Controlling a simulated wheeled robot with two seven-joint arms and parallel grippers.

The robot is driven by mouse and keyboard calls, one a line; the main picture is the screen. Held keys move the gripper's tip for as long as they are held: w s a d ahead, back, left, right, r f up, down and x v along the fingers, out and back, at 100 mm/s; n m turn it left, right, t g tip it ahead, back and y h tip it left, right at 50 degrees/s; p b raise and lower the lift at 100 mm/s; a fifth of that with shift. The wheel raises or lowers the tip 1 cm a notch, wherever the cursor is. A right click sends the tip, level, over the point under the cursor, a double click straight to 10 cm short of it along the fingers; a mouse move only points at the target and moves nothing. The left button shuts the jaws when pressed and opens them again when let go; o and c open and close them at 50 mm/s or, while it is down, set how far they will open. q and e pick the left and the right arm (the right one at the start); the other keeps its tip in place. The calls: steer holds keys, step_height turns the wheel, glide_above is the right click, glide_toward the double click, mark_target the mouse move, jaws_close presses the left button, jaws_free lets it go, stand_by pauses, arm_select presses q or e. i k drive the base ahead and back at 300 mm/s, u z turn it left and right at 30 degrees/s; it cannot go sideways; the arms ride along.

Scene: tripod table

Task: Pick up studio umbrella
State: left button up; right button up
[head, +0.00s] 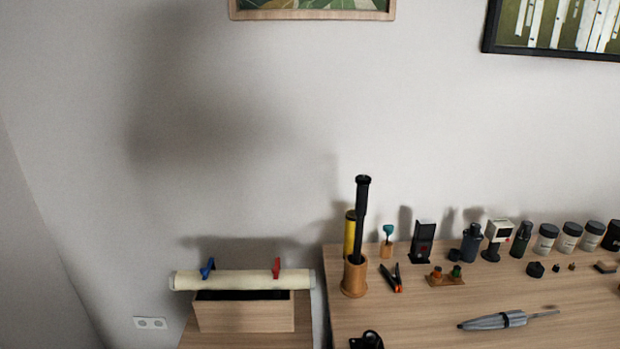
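The studio umbrella looks to be the grey, folded object (497,321) lying on the wooden table (430,322) at the lower right of the head view. It has a dark pointed tip at its left end and a thin metal shaft sticking out to the right. It lies nearly level across the picture, with bare tabletop around it. Neither of my grippers shows in this view.
A wooden holder (355,276) with a tall black tube (361,215) stands at the table's left end. Several bottles and jars (545,238) line the back. A dark object (367,341) is cut off at the bottom edge. A cream roll (240,280) lies over a wooden box (245,316) further left.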

mark_target(517, 318)
steer(key=z, duration=1.35)
